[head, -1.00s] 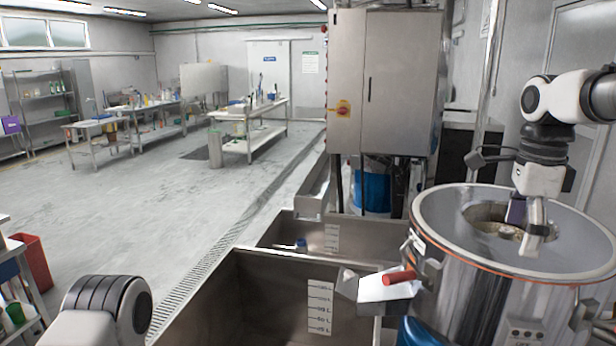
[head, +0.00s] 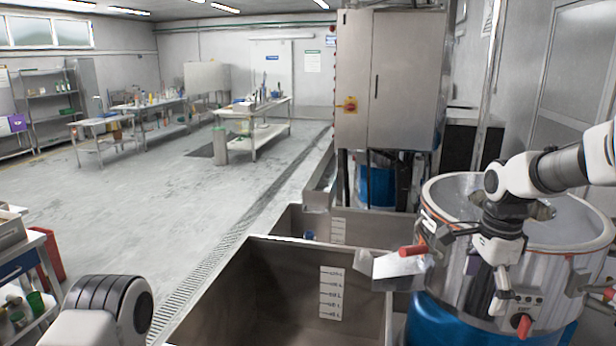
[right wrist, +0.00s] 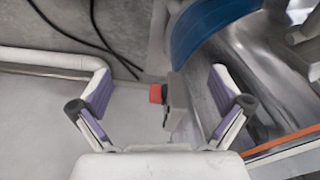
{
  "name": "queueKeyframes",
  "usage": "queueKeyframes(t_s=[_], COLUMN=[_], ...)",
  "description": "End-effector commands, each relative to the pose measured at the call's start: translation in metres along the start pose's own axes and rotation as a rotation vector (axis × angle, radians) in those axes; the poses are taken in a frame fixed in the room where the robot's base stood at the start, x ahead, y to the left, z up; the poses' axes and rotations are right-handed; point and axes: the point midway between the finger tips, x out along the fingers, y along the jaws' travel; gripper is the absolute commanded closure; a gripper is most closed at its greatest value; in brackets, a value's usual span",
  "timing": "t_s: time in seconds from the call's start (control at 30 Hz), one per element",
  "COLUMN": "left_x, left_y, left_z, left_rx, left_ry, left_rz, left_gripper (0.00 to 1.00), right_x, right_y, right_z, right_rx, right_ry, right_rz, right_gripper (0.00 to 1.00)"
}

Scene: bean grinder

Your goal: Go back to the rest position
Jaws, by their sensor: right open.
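My right gripper (head: 500,302) hangs in front of the round steel grinder drum (head: 590,232), outside its rim. It points downward. In the right wrist view, the purple-padded fingers of my right gripper (right wrist: 160,92) are spread wide with nothing held between them. A small red part (right wrist: 156,94) on a grey bracket shows beyond the gap, apart from the pads. My left gripper is out of the picture; only a rounded part of my left arm shows at the lower left of the head view.
Steel bins (head: 260,290) with litre scales stand left of the grinder. A chute with a red handle (head: 412,250) juts toward them. A tall steel cabinet (head: 405,80) stands behind. A cluttered side table (head: 20,255) is at the left. The floor (head: 150,205) between is open.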

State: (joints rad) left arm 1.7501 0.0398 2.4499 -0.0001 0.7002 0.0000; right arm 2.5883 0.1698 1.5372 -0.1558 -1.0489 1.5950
Motion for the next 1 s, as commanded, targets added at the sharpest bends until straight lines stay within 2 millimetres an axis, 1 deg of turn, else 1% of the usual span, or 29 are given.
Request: queueKeyframes(t_s=[0.03,0.07,0.17,0.2,0.27,0.3,0.37,0.4,0.47,0.5,0.53,0.57,0.6,0.7,0.73,0.8,0.83,1.0], left_x=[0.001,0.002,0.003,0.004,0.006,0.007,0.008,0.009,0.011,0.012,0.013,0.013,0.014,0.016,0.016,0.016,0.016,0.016], left_y=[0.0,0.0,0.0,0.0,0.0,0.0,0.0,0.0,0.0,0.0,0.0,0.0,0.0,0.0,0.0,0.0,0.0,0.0], left_z=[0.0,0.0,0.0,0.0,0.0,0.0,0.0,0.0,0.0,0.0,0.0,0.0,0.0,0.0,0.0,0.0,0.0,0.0], left_rx=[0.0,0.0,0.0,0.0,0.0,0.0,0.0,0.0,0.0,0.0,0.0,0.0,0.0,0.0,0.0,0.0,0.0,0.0], left_ry=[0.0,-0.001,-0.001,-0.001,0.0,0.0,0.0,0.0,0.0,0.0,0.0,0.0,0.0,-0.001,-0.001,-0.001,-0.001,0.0], left_rz=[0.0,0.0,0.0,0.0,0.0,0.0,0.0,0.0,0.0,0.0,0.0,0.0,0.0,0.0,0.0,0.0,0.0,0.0], left_gripper=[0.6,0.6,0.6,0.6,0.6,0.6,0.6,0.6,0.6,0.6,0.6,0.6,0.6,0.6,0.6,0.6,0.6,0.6], right_x=[0.023,0.037,0.095,0.124,0.173,0.207,0.256,0.286,0.326,0.35,0.365,0.378,0.39,0.406,0.407,0.408,0.408,0.408], right_y=[0.001,0.002,0.008,0.014,0.03,0.044,0.071,0.093,0.13,0.158,0.179,0.201,0.229,0.283,0.294,0.309,0.312,0.312], right_z=[0.003,0.006,0.015,0.019,0.026,0.031,0.037,0.041,0.046,0.048,0.049,0.05,0.051,0.05,0.05,0.049,0.049,0.049], right_rx=[-0.046,-0.079,-0.217,-0.287,-0.409,-0.498,-0.639,-0.734,-0.88,-0.982,-1.057,-1.133,-1.229,-1.43,-1.475,-1.542,-1.559,-1.571], right_ry=[-0.002,-0.005,-0.014,-0.018,-0.026,-0.032,-0.039,-0.043,-0.046,-0.046,-0.045,-0.042,-0.038,-0.023,-0.018,-0.009,-0.006,0.0], right_rz=[0.008,0.009,0.013,0.014,0.017,0.017,0.015,0.015,0.011,0.011,0.01,0.01,0.01,0.012,0.012,0.01,0.009,0.004], right_gripper=[0.0,0.0,0.0,0.0,0.0,0.0,0.0,0.0,0.0,0.0,0.0,0.0,0.0,0.0,0.0,0.0,0.0,0.0])
